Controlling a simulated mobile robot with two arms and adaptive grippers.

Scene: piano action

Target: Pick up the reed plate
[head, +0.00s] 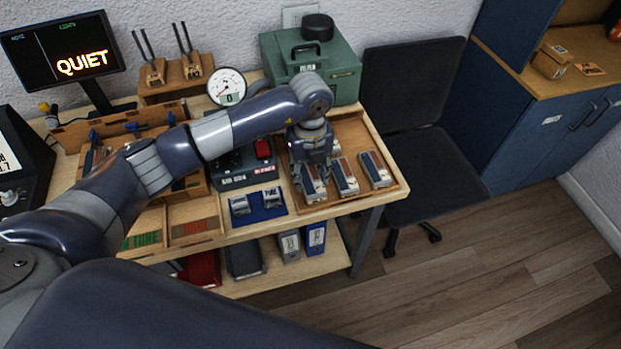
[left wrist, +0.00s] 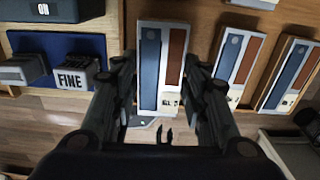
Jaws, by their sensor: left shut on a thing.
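Several reed plates, pale grey blocks with a blue and a red-brown panel, are at the wooden tray (head: 398,193) at the table's right end. My left gripper (head: 315,170) points down over the leftmost reed plate (head: 315,190). In the left wrist view, the fingers (left wrist: 162,95) are shut on this reed plate (left wrist: 150,60), one on each side. I cannot tell whether it is clear of the tray floor. Two other reed plates (head: 344,178) (head: 375,170) lie to its right. My right gripper is not in view.
A blue mat (head: 267,213) with two small metal blocks, one labelled FINE (left wrist: 72,80), lies left of the tray. A green case (head: 340,85) stands behind it, with a round dial gauge (head: 227,87) to its left. A dark chair (head: 415,95) stands at right.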

